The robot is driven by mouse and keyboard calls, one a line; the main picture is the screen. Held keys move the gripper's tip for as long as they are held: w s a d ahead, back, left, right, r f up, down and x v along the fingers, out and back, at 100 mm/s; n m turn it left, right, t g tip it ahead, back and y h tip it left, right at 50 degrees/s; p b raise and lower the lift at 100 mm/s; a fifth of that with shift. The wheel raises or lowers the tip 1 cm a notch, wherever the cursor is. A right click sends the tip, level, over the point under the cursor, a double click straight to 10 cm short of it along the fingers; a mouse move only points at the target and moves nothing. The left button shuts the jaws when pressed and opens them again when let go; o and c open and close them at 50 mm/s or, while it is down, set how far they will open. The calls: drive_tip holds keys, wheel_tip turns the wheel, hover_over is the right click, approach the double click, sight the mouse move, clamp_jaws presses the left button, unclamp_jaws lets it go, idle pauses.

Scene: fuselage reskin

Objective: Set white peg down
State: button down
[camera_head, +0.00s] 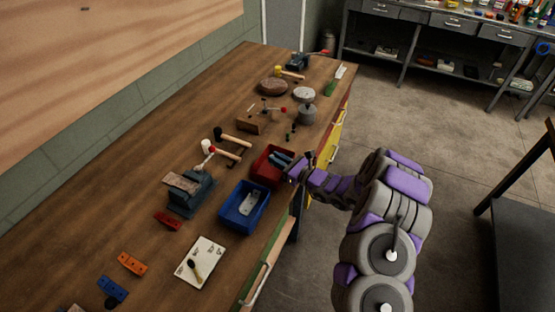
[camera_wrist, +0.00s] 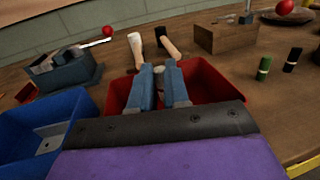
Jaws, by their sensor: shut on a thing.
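My gripper (camera_head: 282,158) has blue fingers and reaches over the red bin (camera_head: 263,172) from the right. In the wrist view the gripper (camera_wrist: 164,78) points across the red bin (camera_wrist: 215,82), its fingers close together. A small pale piece, likely the white peg (camera_wrist: 159,72), shows between the fingertips; most of it is hidden by the fingers. I cannot tell whether it touches the bin. A green peg (camera_wrist: 264,68) and a black peg (camera_wrist: 292,59) stand upright on the bench to the right of the red bin.
A blue bin (camera_head: 244,205) with a grey metal part in it stands beside the red bin. A vise (camera_head: 191,193), mallets (camera_head: 232,137) and a wooden block (camera_head: 250,122) stand around. The bench edge is close to my arm. Bare wood lies toward the wall.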

drive_tip(key=shift+d+f, duration=0.2)
drive_tip(key=shift+f, duration=0.25)
drive_tip(key=c, duration=1.1)
unclamp_jaws()
